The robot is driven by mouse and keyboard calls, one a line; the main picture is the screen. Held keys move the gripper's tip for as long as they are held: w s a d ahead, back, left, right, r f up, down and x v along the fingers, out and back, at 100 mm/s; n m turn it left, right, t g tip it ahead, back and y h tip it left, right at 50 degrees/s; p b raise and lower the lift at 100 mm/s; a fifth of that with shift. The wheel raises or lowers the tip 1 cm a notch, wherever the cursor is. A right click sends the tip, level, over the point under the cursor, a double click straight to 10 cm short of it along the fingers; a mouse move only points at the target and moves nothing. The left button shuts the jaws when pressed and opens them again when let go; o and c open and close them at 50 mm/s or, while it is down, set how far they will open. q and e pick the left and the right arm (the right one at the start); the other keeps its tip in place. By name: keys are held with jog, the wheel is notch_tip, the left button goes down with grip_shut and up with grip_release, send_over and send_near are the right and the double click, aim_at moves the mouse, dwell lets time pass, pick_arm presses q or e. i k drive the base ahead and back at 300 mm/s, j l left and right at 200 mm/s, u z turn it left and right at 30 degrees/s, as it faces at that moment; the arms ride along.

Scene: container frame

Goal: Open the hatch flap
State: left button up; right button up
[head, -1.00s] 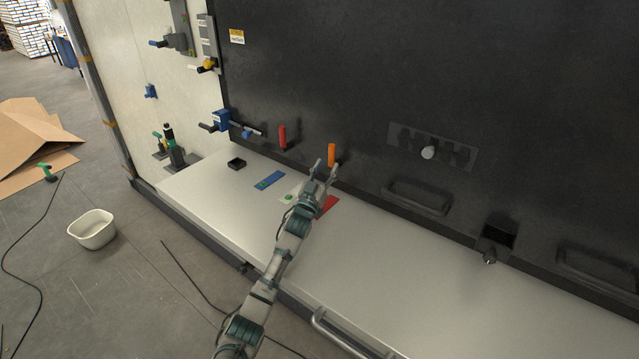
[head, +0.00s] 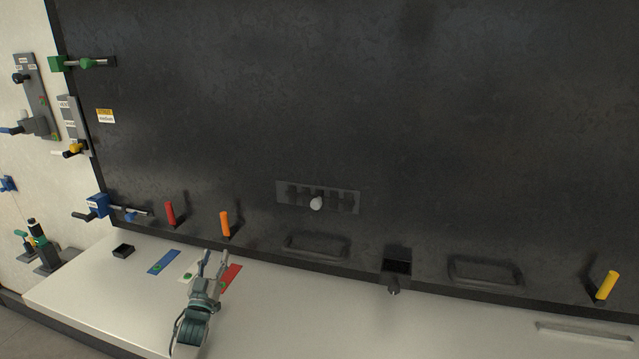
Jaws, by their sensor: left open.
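The large dark panel (head: 400,120) stands upright behind the pale ledge. I cannot tell for certain which part is the hatch flap. A small dark recess (head: 397,267) with a knob (head: 393,288) below it sits at the panel's lower edge. Two shallow recessed handles (head: 316,246) and (head: 485,271) flank it. My left gripper (head: 214,260) is open and empty above the ledge, fingers pointing at the panel. It is below and left of the orange handle (head: 225,224), with a visible gap. The left gripper is well left of the recess. My right gripper is out of view.
A red handle (head: 170,214) and a yellow handle (head: 606,287) stand on the panel. Blue (head: 164,262) and red (head: 231,278) cards and a black box (head: 123,251) lie on the ledge. The ledge's middle is clear.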

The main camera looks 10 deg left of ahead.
aim_at(485, 146)
jog(key=k+l, duration=0.1)
jog(key=k, duration=0.4)
jog(key=k+l, duration=0.1)
jog(key=k, duration=0.4)
